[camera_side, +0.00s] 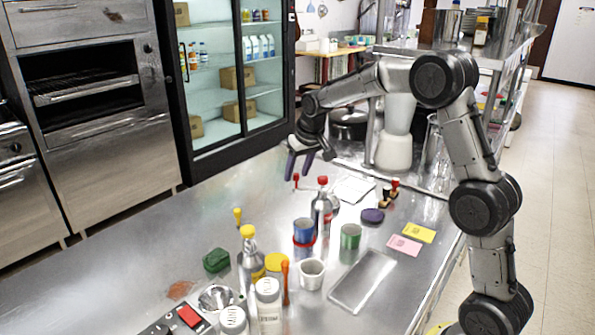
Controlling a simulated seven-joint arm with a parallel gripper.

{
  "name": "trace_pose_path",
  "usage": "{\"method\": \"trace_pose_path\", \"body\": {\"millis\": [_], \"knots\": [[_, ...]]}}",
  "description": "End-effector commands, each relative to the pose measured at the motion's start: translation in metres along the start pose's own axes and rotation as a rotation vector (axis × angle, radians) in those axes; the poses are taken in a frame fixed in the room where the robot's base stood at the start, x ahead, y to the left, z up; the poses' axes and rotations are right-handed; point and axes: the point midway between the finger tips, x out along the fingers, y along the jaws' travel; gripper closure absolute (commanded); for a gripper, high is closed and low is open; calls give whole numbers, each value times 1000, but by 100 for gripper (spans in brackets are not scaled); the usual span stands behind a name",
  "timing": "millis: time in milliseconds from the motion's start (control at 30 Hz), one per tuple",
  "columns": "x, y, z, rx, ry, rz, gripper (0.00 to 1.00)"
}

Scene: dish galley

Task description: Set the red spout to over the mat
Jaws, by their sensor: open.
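A small red-topped piece (296,178) on a thin stem stands on the steel counter; it could be the red spout, but it is too small to be sure. A silver bottle with a red top (322,206) stands just nearer the camera. A flat grey rectangle (363,281) at the counter's right front looks like the mat, and its surface is bare. My gripper (299,171) points down with its purple fingers apart and empty. It appears close above the small red-topped piece; I cannot tell the exact gap.
A yellow-topped bottle (249,258), blue cup (304,231), green cup (350,237) and white cup (312,273) crowd the middle. White-lidded jars (268,304) stand in front. Pink (404,245) and yellow (419,232) cards lie right. The counter's left part is mostly clear.

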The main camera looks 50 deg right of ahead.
Motion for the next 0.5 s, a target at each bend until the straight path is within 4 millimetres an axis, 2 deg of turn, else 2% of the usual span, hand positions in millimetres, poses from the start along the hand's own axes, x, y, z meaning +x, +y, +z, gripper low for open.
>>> {"method": "trace_pose_path", "body": {"millis": [233,267,500], "knots": [[1,0,0,0,0,0,48],[1,0,0,0,0,0,52],[0,0,0,0,0,0,95]]}}
